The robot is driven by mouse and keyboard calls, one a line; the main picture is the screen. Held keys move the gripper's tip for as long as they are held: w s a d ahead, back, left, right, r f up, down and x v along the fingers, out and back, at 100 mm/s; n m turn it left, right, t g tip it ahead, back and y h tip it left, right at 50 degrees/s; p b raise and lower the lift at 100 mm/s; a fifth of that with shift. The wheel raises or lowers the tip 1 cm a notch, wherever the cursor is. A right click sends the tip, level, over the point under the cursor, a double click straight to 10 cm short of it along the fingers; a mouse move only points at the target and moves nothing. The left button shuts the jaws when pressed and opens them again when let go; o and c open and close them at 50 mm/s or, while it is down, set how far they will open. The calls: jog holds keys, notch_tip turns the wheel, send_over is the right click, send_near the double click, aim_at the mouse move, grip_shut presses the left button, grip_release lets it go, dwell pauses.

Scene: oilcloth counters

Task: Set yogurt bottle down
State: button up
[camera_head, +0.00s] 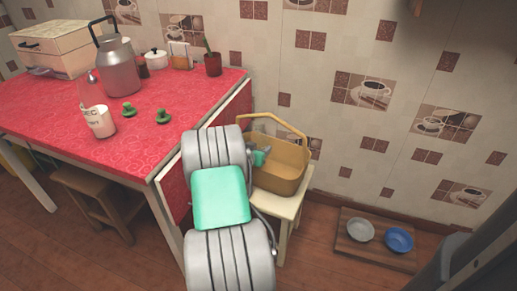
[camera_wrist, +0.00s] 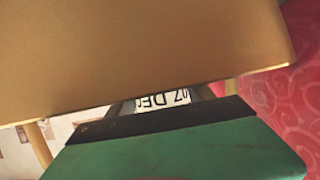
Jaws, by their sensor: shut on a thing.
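The yogurt bottle shows in the wrist view as a narrow strip of white label (camera_wrist: 163,101) with dark print, apparently "07 DEC", upside down. It sits at the dark fingertip of my green gripper (camera_wrist: 165,116), which is shut on it. Most of the bottle is hidden by the gripper and a large tan surface. In the head view my gripper (camera_head: 259,157) shows as a small teal part at the tan basket (camera_head: 280,178); the held bottle cannot be made out there.
The basket, with a raised handle, stands on a pale stool (camera_head: 288,208). Bowls (camera_head: 399,239) lie on a floor board.

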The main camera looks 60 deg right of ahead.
jog(key=shift+f+b, duration=0.5)
jog(key=shift+f, duration=0.05)
jog(key=o, duration=1.8)
jog(key=shift+c, duration=0.2)
jog(key=shift+r+p, duration=0.25)
jog(key=shift+p, duration=0.05)
jog(key=shift+r+p, duration=0.55)
jog(key=shift+p, duration=0.05)
jog(key=p+v, duration=0.2)
jog(key=v, duration=1)
jog(key=shift+f, duration=0.15)
